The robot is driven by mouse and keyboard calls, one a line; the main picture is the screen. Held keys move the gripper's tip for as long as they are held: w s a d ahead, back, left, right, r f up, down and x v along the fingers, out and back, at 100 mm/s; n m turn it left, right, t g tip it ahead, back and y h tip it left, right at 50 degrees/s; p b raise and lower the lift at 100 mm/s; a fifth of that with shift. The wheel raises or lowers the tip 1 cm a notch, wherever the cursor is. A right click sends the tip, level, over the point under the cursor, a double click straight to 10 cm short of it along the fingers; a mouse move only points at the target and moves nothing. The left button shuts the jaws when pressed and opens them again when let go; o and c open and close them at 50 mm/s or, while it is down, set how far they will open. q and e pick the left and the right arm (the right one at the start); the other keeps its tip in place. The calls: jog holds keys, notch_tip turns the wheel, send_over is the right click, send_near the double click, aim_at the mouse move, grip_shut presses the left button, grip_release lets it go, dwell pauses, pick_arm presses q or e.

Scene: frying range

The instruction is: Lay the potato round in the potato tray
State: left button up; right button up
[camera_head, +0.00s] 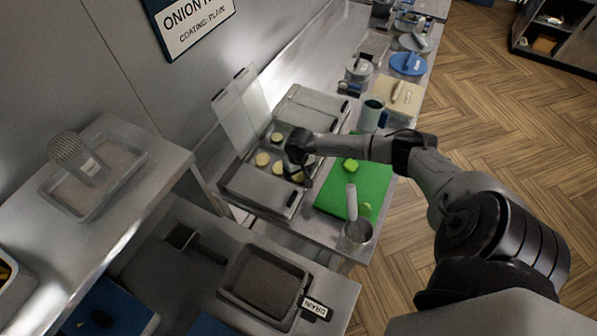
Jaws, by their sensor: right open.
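Several pale yellow rounds, which look like potato rounds (262,158), lie apart in an open steel compartment that looks like the potato tray (249,169). Its clear lid (238,104) is raised at the back. My right gripper (297,166) is open above the right part of this compartment, close to the rounds there. Its wrist hides part of the tray, and I cannot tell whether a round touches the fingers. My left gripper is not in view.
A teal cup (371,115) stands behind. A drain tray (236,291) is on the lower counter.

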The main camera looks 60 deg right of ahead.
pick_arm(q)
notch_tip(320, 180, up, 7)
jog(key=p, duration=0.6)
jog(key=shift+p, duration=0.4)
pick_arm(e)
notch_tip(320, 180, up, 14)
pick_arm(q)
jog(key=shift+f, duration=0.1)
pick_arm(e)
jog(key=shift+f, duration=0.1)
